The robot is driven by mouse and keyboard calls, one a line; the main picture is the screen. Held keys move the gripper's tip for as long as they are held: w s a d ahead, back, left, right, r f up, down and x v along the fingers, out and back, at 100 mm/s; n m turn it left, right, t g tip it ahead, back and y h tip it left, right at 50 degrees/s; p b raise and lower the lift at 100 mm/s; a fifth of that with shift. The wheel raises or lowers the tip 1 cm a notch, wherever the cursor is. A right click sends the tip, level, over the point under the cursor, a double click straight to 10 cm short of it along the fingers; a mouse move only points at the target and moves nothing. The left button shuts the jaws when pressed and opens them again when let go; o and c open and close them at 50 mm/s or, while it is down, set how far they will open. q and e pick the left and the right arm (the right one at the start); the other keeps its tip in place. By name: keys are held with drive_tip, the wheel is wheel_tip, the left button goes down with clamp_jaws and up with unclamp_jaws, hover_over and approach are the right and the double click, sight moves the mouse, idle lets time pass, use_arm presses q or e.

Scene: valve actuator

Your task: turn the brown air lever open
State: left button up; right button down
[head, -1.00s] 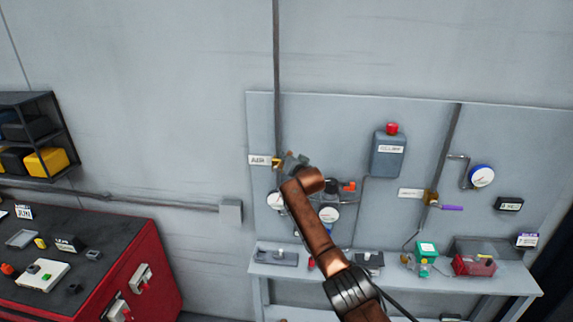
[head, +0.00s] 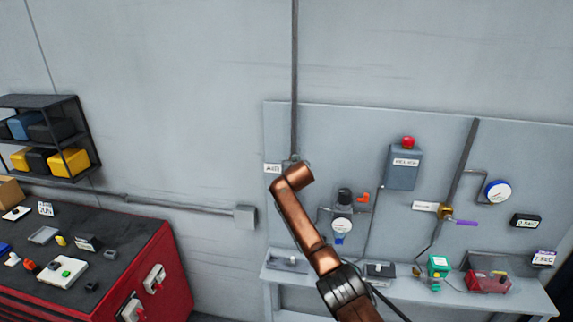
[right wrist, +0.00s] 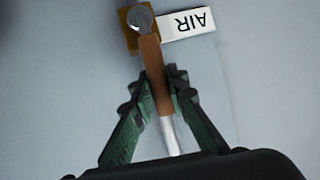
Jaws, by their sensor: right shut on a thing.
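The brown air lever (right wrist: 152,62) shows in the right wrist view, with its round pivot (right wrist: 139,18) at the top and a bare metal rod (right wrist: 169,134) at its lower end. My right gripper (right wrist: 158,85) has a finger on each side of the brown part and is shut on it. The white AIR label (right wrist: 187,24) is beside the pivot and reads upside down there. In the head view the AIR label (head: 272,169) is on the wall panel, and my right arm hides the lever and gripper. My left gripper is out of view.
The grey panel (head: 330,125) carries a red-button box (head: 403,165), gauges (head: 498,191) and a purple lever (head: 466,223). A shelf (head: 285,264) with small items runs below. A red cabinet (head: 130,275) stands at left. The wall between is mostly clear.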

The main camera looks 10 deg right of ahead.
drive_tip(key=shift+f, duration=0.1)
drive_tip(key=c, duration=1.8)
unclamp_jaws()
drive_tip(key=shift+w, duration=0.1)
drive_tip(key=shift+c, duration=0.2)
drive_tip(key=shift+s+a+r, duration=0.15)
drive_tip(key=shift+s+r, duration=0.05)
drive_tip(key=shift+s, duration=0.45)
drive_tip(key=v, duration=1)
drive_tip(key=shift+s, duration=0.35)
drive_tip(key=shift+r, duration=0.1)
